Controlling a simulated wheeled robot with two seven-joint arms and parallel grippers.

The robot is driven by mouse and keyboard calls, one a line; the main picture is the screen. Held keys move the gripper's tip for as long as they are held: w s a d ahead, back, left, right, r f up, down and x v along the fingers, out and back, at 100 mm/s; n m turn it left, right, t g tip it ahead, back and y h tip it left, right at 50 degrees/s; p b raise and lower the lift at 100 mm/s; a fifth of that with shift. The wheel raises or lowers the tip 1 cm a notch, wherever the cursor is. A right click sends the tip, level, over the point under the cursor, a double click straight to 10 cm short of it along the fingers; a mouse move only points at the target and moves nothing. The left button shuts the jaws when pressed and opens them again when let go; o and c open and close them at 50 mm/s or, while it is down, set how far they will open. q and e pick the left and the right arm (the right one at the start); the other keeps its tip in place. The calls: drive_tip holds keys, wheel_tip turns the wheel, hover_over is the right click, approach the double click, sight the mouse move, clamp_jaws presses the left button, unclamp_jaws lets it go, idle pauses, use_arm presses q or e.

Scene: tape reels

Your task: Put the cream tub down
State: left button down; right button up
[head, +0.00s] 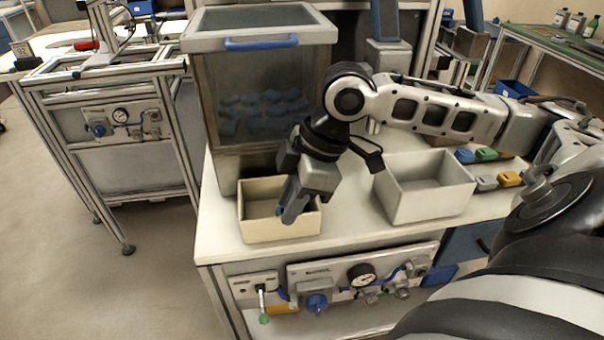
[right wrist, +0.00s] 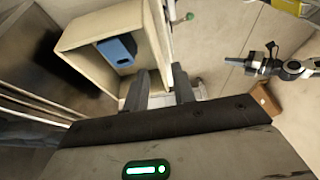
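The cream tub (head: 262,229) is at the front left part of the white bench, next to the clear-fronted box. Whether its base touches the bench cannot be told. My right gripper (head: 290,203) reaches down at the tub's right side. In the right wrist view the tub (right wrist: 88,28) is at the upper left, and one wall runs between the two fingers of my right gripper (right wrist: 160,90), which look closed on it. A blue piece (right wrist: 117,50) with a dark slot lies inside the tub. My left gripper is not in view.
A grey open bin (head: 425,200) stands to the right of the tub on the bench (head: 345,233). Small blue, green, grey and yellow pieces (head: 510,179) lie beyond it. The box with a blue handle (head: 261,43) rises behind the tub. Bare bench lies between tub and bin.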

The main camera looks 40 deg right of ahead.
drive_tip(key=v, duration=0.6)
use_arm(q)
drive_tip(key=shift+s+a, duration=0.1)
use_arm(e)
drive_tip(key=shift+s, duration=0.1)
